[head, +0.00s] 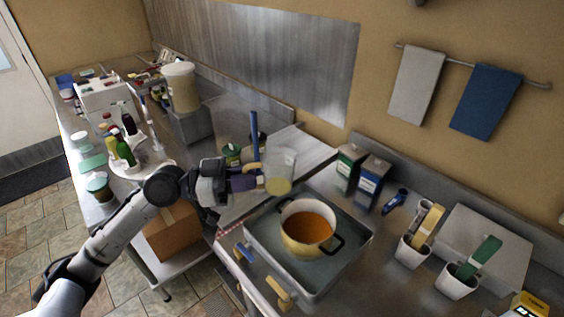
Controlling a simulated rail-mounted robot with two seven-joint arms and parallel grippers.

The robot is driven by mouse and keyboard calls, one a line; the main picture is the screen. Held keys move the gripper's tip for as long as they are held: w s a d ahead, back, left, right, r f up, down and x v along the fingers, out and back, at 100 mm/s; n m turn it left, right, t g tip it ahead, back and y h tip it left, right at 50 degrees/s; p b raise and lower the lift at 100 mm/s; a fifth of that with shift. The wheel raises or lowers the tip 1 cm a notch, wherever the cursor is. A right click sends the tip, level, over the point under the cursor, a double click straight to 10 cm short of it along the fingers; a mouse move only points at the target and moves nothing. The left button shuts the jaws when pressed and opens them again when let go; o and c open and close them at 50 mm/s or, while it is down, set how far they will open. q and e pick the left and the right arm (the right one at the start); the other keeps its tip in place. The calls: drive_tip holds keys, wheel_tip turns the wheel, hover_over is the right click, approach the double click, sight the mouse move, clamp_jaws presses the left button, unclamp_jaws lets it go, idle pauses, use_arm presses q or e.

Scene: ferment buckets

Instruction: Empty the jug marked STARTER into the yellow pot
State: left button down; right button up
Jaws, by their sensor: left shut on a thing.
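The yellow pot (293,246) stands upright in a shallow metal basin, with dark handles and orange-brown liquid inside. My left gripper (256,181) is shut on a clear jug (281,160), behind and to the left of the pot in the picture. The jug looks about upright, with pale yellow liquid in its lower part. No marking on the jug can be read. My right gripper is not in view.
The metal basin (262,253) surrounds the pot. Two cartons, one green (348,165) and one blue (371,181), stand behind it. White holders (411,250) with brushes stand to the right. A round white tray of bottles (125,170) is at the left.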

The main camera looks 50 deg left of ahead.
use_arm(q)
drive_tip(key=shift+r, duration=0.2)
idle(0.3)
drive_tip(key=shift+r+p, duration=0.7)
drive_tip(key=shift+r, duration=0.05)
drive_tip(key=shift+r+p, duration=0.85)
drive_tip(key=shift+r, duration=0.75)
